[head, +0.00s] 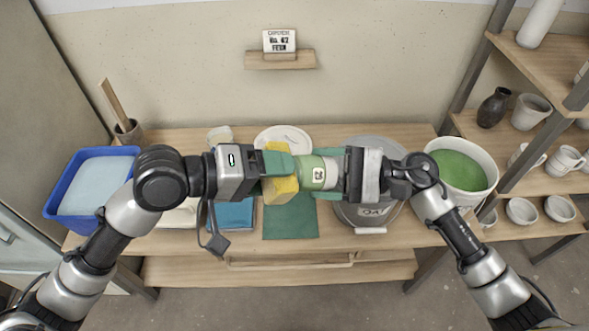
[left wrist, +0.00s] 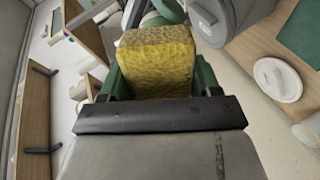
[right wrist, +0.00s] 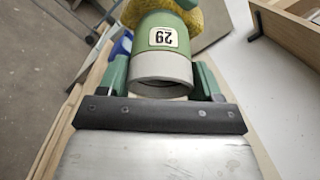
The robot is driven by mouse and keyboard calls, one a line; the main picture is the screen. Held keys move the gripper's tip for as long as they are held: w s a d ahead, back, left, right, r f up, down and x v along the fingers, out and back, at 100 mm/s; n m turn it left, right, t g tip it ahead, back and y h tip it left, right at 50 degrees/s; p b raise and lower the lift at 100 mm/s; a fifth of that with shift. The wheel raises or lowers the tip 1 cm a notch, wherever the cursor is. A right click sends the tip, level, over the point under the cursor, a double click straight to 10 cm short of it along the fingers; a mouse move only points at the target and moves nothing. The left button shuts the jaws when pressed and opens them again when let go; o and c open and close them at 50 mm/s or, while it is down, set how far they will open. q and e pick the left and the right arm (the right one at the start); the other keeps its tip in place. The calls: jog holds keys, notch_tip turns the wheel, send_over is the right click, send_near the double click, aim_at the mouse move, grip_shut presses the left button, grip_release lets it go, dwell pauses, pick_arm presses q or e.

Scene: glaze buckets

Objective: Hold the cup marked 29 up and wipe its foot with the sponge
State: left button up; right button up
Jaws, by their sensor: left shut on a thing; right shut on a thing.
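The cup marked 29 (head: 318,173) is green with a pale band and lies on its side in the air above the table. My right gripper (head: 331,174) is shut on it; the label and the pale end show in the right wrist view (right wrist: 163,45). My left gripper (head: 279,165) is shut on the yellow sponge (head: 281,188), which fills the jaws in the left wrist view (left wrist: 157,60). The sponge is right beside the cup's left end. Whether they touch is hard to tell.
A green mat (head: 291,222) lies on the table (head: 400,233) below. A blue tub (head: 62,196), a white plate (head: 282,138), a grey lidded bucket (head: 378,216) and a bucket of green glaze (head: 487,180) stand around. Shelves (head: 512,122) with pottery are at right.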

pick_arm(q)
jog(key=shift+d+r, duration=0.1)
